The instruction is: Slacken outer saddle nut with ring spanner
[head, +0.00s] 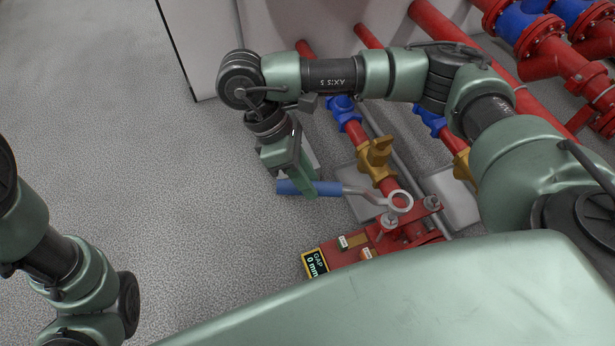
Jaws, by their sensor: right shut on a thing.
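The ring spanner (345,189) has a blue handle and a grey shank with an open ring at its right end. My right gripper (305,186) is shut on the blue handle and holds it roughly level. The ring shows above the red saddle (405,237), between two nuts with washers. One nut (388,222) is at the lower left of the ring, the other (432,203) at its right. From this angle I cannot tell how high the ring is above them, but no nut shows inside it. My left gripper is not in view; only my left arm shows.
A display (315,263) reading "GAP 0 mm" stands at the saddle's left end, near small tags. Red pipes with a brass valve (376,156) and blue fittings (343,108) run behind. Grey floor (190,170) is clear on the left.

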